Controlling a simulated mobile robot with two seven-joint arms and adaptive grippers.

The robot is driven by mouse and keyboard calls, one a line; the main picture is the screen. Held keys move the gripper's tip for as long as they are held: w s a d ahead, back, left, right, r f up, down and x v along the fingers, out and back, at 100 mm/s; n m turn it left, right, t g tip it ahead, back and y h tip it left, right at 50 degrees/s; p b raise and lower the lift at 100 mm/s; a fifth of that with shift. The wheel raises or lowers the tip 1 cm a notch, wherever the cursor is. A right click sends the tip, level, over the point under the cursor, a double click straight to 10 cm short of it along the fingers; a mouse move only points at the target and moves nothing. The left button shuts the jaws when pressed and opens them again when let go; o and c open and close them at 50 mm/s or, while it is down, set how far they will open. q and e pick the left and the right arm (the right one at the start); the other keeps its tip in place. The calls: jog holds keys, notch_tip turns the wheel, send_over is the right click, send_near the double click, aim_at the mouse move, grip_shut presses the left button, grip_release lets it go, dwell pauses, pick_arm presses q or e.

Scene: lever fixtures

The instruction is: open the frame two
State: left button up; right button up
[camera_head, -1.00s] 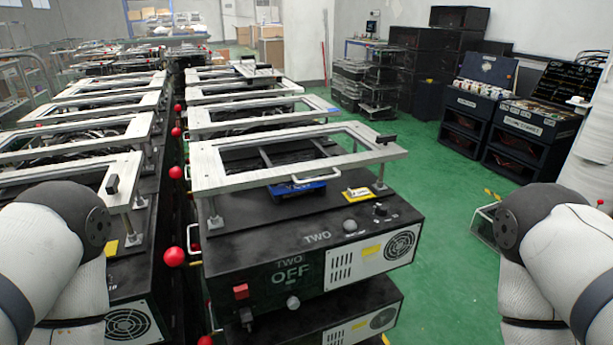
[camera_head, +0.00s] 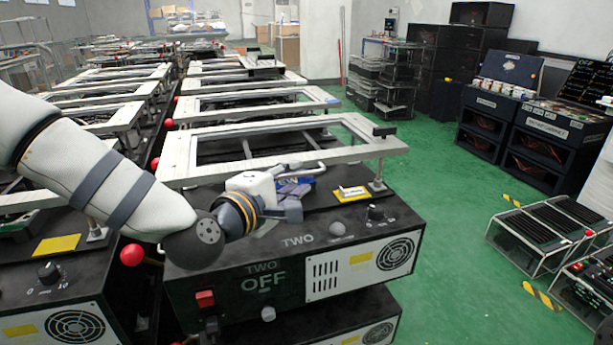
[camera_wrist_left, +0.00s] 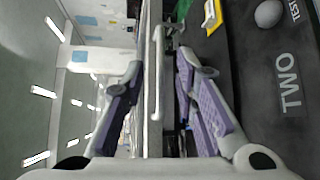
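Frame two is a silver rectangular frame (camera_head: 178,160) lying level on posts above the black box (camera_head: 340,215) marked TWO. The box's front reads "TWO OFF". My left arm reaches in from the left over the box. My left gripper (camera_head: 293,192) is at the frame's front edge, low beside a pale handle (camera_head: 308,170). In the left wrist view, the two purple-padded fingers of the gripper (camera_wrist_left: 160,62) are spread apart. The pale handle (camera_wrist_left: 157,90) and the frame's edge lie between them, with gaps on both sides. My right gripper is not in view.
A red switch (camera_head: 205,298) and a knob (camera_head: 375,212) are on the box. Red balls (camera_head: 132,255) stick out along the gap between the two rows of boxes. More frames stand behind. Green floor (camera_head: 450,230) is clear at right, before a black rack (camera_head: 545,235).

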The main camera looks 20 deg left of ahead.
aim_at(300, 174)
pick_arm(q)
jog(key=x, duration=0.3)
jog(key=shift+w+d+f, duration=0.1)
jog(key=shift+w+f, duration=0.05)
jog(key=shift+w, duration=0.25)
grip_shut()
